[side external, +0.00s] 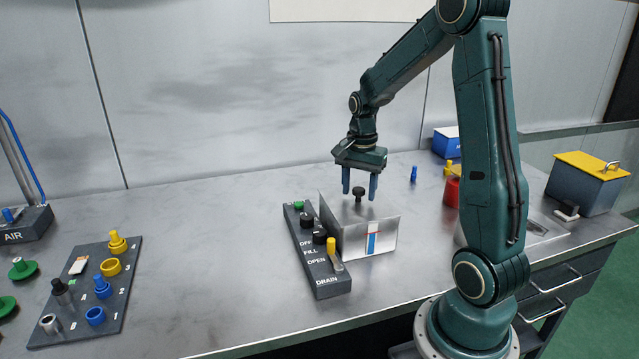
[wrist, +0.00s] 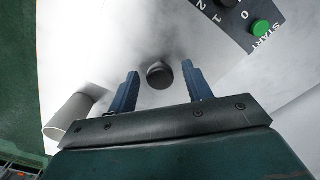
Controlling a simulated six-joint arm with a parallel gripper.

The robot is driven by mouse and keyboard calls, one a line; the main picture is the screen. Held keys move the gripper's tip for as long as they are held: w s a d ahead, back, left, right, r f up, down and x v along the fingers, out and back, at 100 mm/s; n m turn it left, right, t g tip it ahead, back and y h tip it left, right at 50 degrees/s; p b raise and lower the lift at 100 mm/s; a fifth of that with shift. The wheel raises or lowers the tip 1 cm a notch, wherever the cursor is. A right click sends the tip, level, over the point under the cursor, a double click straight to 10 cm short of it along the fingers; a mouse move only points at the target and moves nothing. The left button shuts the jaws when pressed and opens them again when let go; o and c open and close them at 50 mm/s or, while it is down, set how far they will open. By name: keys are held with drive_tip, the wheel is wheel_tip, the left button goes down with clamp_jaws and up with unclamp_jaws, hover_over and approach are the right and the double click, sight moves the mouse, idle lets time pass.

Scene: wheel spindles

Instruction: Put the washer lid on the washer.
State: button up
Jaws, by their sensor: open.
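The washer (side external: 352,240) is a silvery metal box with a blue-and-white strip on its front, on the bench just right of the control panel. A black round knob (side external: 358,192) stands at the top of the washer; it looks like the lid's handle, and the lid's plate is hard to tell from the box. My gripper (side external: 360,190) points down over the washer, open, with one blue finger on each side of the knob. In the wrist view the knob (wrist: 160,76) sits between the two spread fingers, apart from both, over a pale surface.
The control panel (side external: 322,262) with knobs and a yellow lever stands against the washer's left side. A dark tray of coloured parts (side external: 85,295) lies at left. A red container (side external: 452,191) and a blue box with yellow lid (side external: 583,188) stand at right. Bench between tray and panel is clear.

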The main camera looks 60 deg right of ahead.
sight(357, 191)
wheel_tip(357, 191, up, 11)
idle(0.5)
drive_tip(key=shift+r, duration=0.1)
idle(0.4)
drive_tip(key=s+a+r+n+t, duration=0.1)
drive_tip(key=a+r+n, duration=0.1)
drive_tip(key=a+n, duration=0.3)
drive_tip(key=s+a+r+n+t, duration=0.1)
drive_tip(key=s+a+r+n, duration=0.1)
drive_tip(key=a, duration=0.5)
drive_tip(key=s+a+f+n+t, duration=0.2)
drive_tip(key=s+a+n+t, duration=0.1)
drive_tip(key=s+a+n, duration=0.5)
drive_tip(key=a+n, duration=0.2)
drive_tip(key=n, duration=0.1)
drive_tip(key=shift+s+a+t, duration=0.3)
drive_tip(key=shift+s+a, duration=0.05)
drive_tip(key=shift+a, duration=0.05)
drive_tip(key=shift+o, duration=0.3)
drive_tip(key=shift+r, duration=0.1)
